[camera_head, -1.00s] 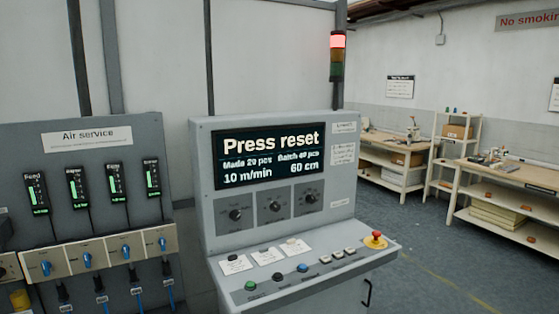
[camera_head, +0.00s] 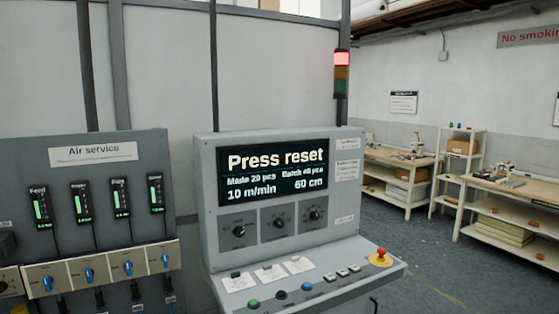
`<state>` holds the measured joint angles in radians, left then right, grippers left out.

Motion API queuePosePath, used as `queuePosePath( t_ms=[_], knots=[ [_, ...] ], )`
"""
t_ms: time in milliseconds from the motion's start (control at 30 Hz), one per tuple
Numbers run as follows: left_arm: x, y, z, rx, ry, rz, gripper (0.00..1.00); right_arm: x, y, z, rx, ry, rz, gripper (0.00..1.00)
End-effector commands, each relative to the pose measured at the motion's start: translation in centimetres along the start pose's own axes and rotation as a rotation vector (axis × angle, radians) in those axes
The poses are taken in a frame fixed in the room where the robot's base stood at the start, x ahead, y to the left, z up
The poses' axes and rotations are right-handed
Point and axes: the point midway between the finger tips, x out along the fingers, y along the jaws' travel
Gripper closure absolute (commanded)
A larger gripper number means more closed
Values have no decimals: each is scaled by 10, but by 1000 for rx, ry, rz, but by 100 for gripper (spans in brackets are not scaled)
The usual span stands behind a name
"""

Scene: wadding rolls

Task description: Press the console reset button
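The grey console (camera_head: 211,215) stands in the middle of the head view. Its dark screen (camera_head: 273,171) reads "Press reset", "Made 20 pcs", "Batch 40 pcs", "10 m/min" and "60 cm". Along the sloped panel's front edge sit a green button (camera_head: 253,304), a black button (camera_head: 281,295) and a blue button (camera_head: 307,286). The labels near these buttons are too small to read, so I cannot tell which is reset. Several small pale switches and a red mushroom button (camera_head: 381,254) on a yellow base follow to the right. Neither of my grippers is in view.
An air service panel (camera_head: 107,180) with gauges and blue knobs stands at the left, close to the console. A signal tower (camera_head: 342,73) glows red at its top. Workbenches (camera_head: 520,188) stand along the right wall. The floor (camera_head: 440,260) right of the console is clear.

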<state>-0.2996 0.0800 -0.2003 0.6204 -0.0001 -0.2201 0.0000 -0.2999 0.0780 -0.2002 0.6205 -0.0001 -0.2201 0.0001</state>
Motion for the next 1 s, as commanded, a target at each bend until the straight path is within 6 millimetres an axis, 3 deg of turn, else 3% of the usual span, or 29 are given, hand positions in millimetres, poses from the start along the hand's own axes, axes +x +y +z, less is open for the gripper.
queuePosePath(
  t_ms=[33,100,1000],
  knots=[
    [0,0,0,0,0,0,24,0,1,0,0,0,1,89],
    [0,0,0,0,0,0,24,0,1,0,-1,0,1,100],
    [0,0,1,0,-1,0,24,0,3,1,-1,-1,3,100]
  ],
)
